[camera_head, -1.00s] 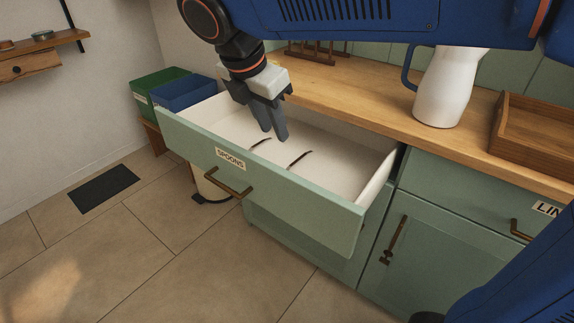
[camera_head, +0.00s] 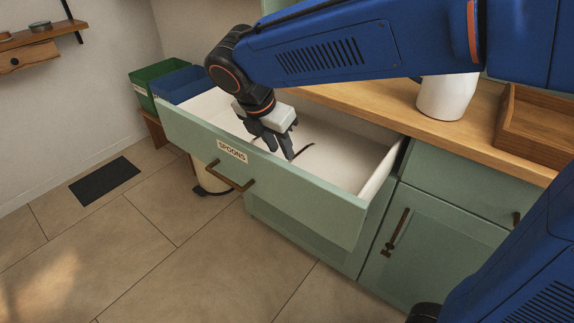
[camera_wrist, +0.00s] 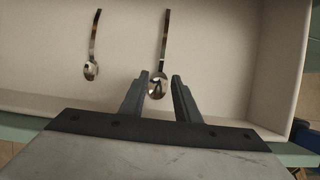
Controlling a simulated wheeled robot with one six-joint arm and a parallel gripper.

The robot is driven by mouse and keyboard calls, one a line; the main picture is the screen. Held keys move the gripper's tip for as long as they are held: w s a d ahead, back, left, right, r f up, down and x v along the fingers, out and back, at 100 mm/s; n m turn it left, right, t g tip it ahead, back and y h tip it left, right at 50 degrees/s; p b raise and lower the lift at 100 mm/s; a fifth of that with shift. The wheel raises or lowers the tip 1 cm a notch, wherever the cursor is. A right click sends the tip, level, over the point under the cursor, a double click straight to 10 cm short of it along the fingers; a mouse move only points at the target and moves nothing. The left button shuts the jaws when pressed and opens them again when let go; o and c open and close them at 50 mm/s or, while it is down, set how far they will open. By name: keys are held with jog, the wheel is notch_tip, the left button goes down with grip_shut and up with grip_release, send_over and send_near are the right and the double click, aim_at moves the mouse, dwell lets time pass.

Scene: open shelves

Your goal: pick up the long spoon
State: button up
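Two metal spoons with dark handles lie in the open drawer (camera_head: 345,168). In the wrist view the right spoon (camera_wrist: 164,42) looks longer than the left spoon (camera_wrist: 94,38); both bowls point toward the bottom of the picture. My gripper (camera_wrist: 160,77) is open and empty. Its fingertips show on either side of the right spoon's bowl; I cannot tell how far above it they are. In the head view my gripper (camera_head: 281,154) points down into the drawer, just left of the long spoon's handle (camera_head: 305,148). The drawer front hides the bowls there.
The drawer front (camera_head: 270,180) is labelled SPOONS and its walls surround my gripper. A wooden counter (camera_head: 400,115) behind bears a white pitcher (camera_head: 447,97) and a wooden tray (camera_head: 535,130). Green (camera_head: 143,88) and blue (camera_head: 180,85) bins stand at the left.

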aim_at(295, 158)
jog(key=shift+x, duration=2.75)
jog(key=shift+d, duration=0.1)
jog(key=shift+c, duration=0.2)
grip_shut()
